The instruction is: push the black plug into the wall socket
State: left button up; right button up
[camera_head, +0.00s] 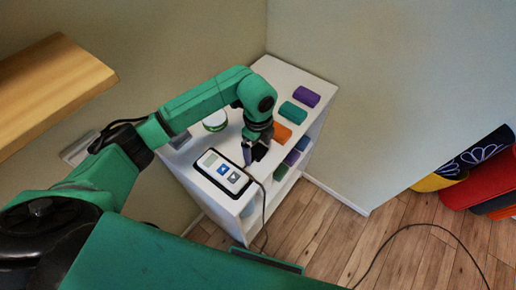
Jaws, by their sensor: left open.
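A pale wall socket plate (77,150) shows on the left wall, partly hidden by my left arm. A black plug (101,141) with a dark cord is at its right edge, beside my arm; I cannot tell how far in it sits. My left gripper (252,153) is open, pointing down over the white shelf unit (290,75), well to the right of the plug. It is close to the upper right corner of a white handheld device (222,173). My right gripper is out of view.
Purple, teal and orange rolls (283,132) lie along the shelf's right side. A round green-and-white container (215,121) stands behind my arm. A wooden wall shelf (50,88) juts out at upper left. A thin dark cable (408,227) crosses the wooden floor; coloured rolled mats (490,182) are at right.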

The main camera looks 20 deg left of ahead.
aim_at(258, 150)
pick_arm(q)
jog(key=shift+f, duration=0.65)
jog(key=c, duration=1.4)
jog(key=shift+o, duration=0.2)
jog(key=shift+r, duration=0.15)
notch_tip(258, 150, up, 9)
jog(key=b, duration=0.2)
jog(key=shift+b, duration=0.4)
jog(key=shift+r, duration=0.45)
